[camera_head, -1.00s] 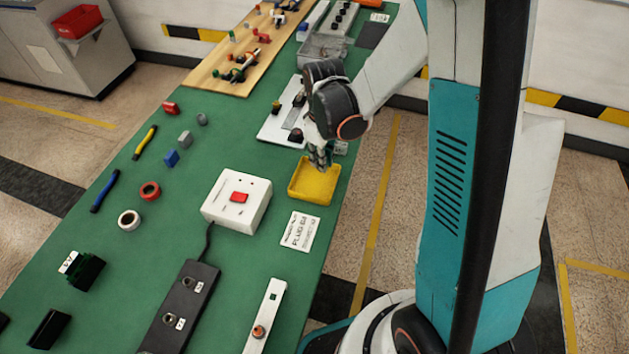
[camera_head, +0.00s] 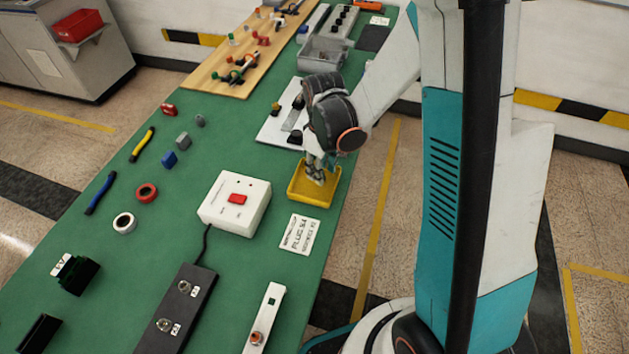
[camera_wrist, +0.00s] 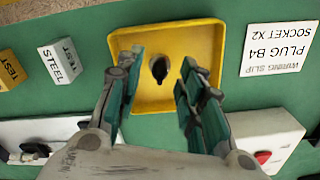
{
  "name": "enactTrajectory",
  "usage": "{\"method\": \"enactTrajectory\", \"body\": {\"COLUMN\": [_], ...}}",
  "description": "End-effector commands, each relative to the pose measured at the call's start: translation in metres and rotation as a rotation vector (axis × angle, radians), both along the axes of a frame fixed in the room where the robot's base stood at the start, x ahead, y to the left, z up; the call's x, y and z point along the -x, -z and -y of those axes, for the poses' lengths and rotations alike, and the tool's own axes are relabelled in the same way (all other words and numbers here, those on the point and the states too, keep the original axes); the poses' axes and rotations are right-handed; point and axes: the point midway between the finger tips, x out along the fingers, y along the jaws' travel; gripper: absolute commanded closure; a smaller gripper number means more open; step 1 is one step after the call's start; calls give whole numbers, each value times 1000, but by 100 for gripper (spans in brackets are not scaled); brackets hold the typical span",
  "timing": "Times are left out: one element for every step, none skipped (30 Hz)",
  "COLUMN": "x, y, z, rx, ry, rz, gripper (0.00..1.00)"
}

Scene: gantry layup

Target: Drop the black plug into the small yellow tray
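The small yellow tray (camera_head: 301,194) lies on the green table below my gripper (camera_head: 317,178). In the wrist view the tray (camera_wrist: 207,40) fills the upper middle. The black plug (camera_wrist: 159,69) shows inside the tray's outline, against its yellow floor. My gripper (camera_wrist: 163,72) is open, with one finger on each side of the plug and a clear gap to both. I cannot tell whether the plug rests fully on the tray floor. In the head view the plug is hidden by my gripper.
A white box with a red switch (camera_head: 237,199) stands left of the tray. A paper slip (camera_head: 299,234) lies in front. A white panel (camera_head: 279,128) is behind.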

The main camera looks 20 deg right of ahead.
Motion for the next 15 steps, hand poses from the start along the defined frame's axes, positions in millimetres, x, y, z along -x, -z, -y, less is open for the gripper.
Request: {"method": "enactTrajectory", "body": {"x": [0,0,0,0,0,0,0,0,0,0,1,0,0,0,0], "y": [0,-1,-2,-4,-6,-10,-13,-17,-23,-28,-33,-41,-46,-52,-60], "z": [0,0,0,0,0,0,0,0,0,0,0,0,0,0,0], "rx": [0,0,0,0,0,0,0,0,0,0,0,0,0,0,0], "ry": [0,0,0,0,0,0,0,0,0,0,0,0,0,0,0], "rz": [0,0,0,0,0,0,0,0,0,0,0,0,0,0,0], "gripper": [65,65,65,65,65,65,65,65,65,65,65,65,65,65,65]}}
